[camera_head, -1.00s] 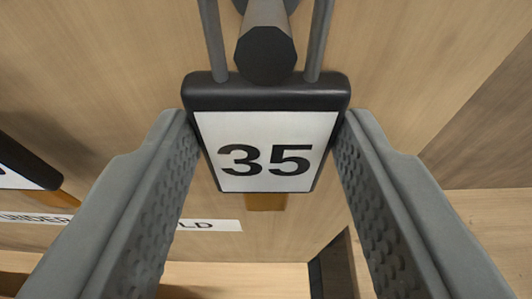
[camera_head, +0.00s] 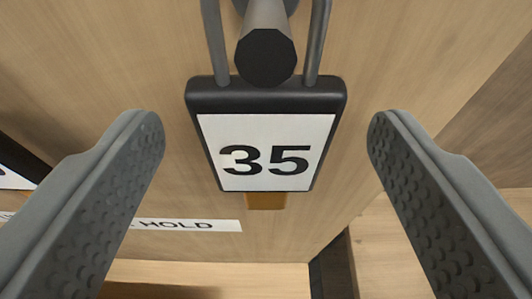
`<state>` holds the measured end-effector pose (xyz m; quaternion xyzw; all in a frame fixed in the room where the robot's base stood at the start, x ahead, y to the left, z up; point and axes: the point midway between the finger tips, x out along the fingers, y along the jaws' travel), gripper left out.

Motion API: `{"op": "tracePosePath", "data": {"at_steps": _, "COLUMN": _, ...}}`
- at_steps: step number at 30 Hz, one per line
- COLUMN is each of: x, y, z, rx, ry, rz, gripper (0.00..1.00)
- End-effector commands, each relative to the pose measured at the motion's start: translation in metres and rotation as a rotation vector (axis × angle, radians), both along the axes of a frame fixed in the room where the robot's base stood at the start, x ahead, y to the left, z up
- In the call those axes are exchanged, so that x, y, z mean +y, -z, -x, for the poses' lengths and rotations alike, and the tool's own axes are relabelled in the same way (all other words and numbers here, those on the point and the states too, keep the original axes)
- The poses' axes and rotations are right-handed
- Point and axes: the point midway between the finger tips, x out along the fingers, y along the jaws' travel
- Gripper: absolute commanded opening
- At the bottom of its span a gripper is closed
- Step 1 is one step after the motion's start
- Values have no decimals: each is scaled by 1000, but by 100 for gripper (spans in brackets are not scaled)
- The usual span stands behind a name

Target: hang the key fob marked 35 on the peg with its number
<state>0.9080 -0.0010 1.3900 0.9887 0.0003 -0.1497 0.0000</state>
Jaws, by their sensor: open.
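The key fob marked 35 (camera_head: 265,152) has a black frame and a white face with black digits. It hangs upright by its grey wire loop (camera_head: 318,40), whose two sides pass on either side of a dark round-ended peg (camera_head: 266,57). The top of the loop is out of view. My gripper (camera_head: 266,140) is open, with one finger on each side of the fob and a clear gap to both. No number for the peg can be read here.
A wooden board lies behind the peg. Part of another black-framed fob (camera_head: 14,170) shows at the left edge. An orange-brown piece (camera_head: 266,200) shows just below the fob.

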Motion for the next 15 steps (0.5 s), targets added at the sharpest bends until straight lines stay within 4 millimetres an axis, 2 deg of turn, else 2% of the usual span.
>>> {"op": "tracePosePath", "data": {"at_steps": 4, "x": 0, "y": -2, "z": 5, "rx": 0, "ry": 0, "rz": 0, "gripper": 70}}
{"op": "tracePosePath", "data": {"at_steps": 8, "x": 0, "y": -7, "z": 20, "rx": -2, "ry": 0, "rz": 0, "gripper": 70}}
{"op": "tracePosePath", "data": {"at_steps": 15, "x": 0, "y": -19, "z": 60, "rx": -2, "ry": 0, "rz": 0, "gripper": 70}}
